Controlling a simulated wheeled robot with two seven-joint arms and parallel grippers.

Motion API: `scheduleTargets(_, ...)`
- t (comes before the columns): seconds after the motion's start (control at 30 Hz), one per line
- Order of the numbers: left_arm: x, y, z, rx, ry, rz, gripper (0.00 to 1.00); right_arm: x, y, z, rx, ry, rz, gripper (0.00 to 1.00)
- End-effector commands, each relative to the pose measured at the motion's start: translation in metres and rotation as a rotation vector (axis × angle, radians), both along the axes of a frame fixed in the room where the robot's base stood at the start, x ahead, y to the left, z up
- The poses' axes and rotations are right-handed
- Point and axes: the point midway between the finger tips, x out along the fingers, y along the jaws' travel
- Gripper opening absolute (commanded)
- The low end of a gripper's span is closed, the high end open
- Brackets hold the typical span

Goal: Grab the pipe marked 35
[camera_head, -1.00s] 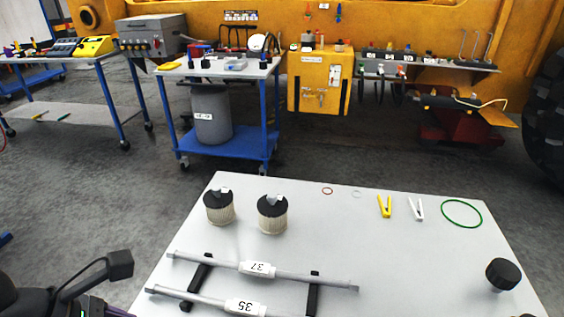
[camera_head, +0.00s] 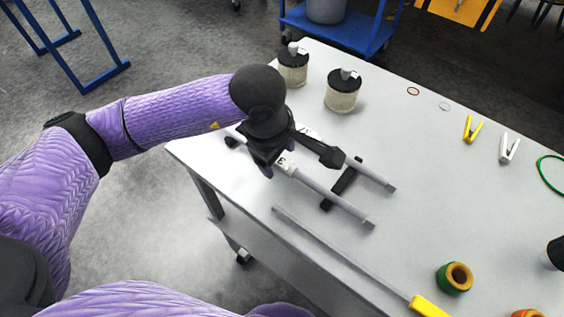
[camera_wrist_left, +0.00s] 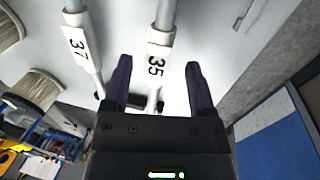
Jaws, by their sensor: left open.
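The pipe marked 35 (camera_head: 328,193) is a grey rod with a white label, lying on dark rests on the table. Its label (camera_wrist_left: 157,63) reads 35 in the left wrist view. The pipe marked 37 (camera_head: 371,174) lies parallel to it on the far side, and its label (camera_wrist_left: 77,45) shows in the left wrist view. My left gripper (camera_head: 278,168) is over the pipe marked 35 near its label and hides part of both pipes. In the left wrist view its fingers (camera_wrist_left: 156,80) are apart, with the pipe marked 35 between them in the picture; contact cannot be told.
Two filter canisters (camera_head: 342,94) stand behind the pipes. A yellow-handled rod (camera_head: 340,251) and a green ring-shaped roll (camera_head: 454,278) lie nearer the front edge. Yellow (camera_head: 472,129) and white (camera_head: 509,148) clips lie at the right. The table (camera_head: 430,200) is bare between them.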

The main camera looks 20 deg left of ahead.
Motion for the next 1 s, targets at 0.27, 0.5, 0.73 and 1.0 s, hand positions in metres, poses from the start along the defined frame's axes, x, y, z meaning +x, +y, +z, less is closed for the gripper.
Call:
scheduleTargets(0.27, 0.003, -0.001, -0.015, 0.000, -0.001, -0.001, 0.73, -0.012, -0.006, -0.004, -0.011, 0.023, 0.000, 0.59)
scheduleTargets(0.5, 0.003, -0.001, -0.015, -0.001, 0.000, 0.000, 0.33, -0.012, -0.006, -0.003, -0.010, 0.023, 0.001, 0.59)
scheduleTargets(0.73, 0.003, -0.001, -0.014, -0.001, 0.000, 0.000, 0.00, -0.008, -0.006, -0.004, -0.009, 0.016, 0.003, 0.59)
scheduleTargets(1.0, 0.004, -0.001, -0.014, -0.002, -0.002, 0.000, 0.00, 0.000, -0.005, -0.004, -0.009, 0.002, 0.004, 0.59)
